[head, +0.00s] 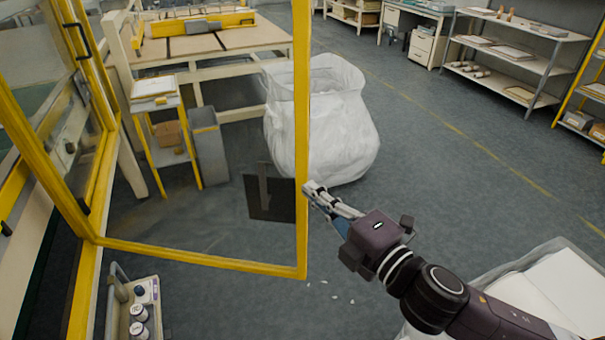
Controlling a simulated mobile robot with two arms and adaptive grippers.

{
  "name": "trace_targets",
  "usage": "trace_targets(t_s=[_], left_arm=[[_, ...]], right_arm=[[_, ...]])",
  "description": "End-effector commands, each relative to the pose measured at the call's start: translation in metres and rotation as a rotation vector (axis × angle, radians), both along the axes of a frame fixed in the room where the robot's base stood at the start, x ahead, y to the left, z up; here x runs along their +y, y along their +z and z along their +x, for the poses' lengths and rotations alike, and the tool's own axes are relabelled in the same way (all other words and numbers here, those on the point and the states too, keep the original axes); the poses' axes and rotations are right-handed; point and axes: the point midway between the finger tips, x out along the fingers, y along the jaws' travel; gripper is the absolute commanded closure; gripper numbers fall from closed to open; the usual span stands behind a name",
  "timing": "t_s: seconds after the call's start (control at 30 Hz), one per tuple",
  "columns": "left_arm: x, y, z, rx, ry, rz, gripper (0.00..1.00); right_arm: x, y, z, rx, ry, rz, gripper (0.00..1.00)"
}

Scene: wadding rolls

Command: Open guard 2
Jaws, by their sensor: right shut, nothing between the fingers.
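A clear guard panel in a yellow frame (301,130) stands swung out from the machine at the left. Its free upright edge is near the middle of the view. I cannot read a number on it. A second yellow-framed guard part with a black handle (82,40) shows at the far left. My right gripper (309,188) is shut and empty, with its fingertips at the free upright edge of the swung-out panel. I cannot tell whether they touch it. My left gripper is out of view.
A large white bag (345,125) stands behind the panel. A small yellow-legged stand (155,102) and a grey bin (209,150) show through it. A caddy with bottles (118,300) is at lower left, a white-lined container (550,285) at lower right.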

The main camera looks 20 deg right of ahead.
Motion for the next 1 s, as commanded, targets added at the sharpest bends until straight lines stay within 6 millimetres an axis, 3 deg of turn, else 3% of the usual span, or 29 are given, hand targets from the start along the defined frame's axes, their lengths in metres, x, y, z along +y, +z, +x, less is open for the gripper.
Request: trace_targets(t_s=[0.37,0.57,0.7,1.0], left_arm=[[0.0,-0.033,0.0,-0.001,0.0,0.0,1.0],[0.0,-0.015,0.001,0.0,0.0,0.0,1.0],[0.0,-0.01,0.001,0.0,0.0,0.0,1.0],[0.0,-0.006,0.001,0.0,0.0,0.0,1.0]], right_arm=[[0.007,-0.002,0.023,-0.005,0.0,0.0,1.0],[0.014,0.004,0.052,-0.001,-0.002,0.001,1.0],[0.002,0.002,0.069,0.001,-0.003,-0.001,1.0],[-0.005,0.0,0.082,0.0,0.0,0.0,1.0]])
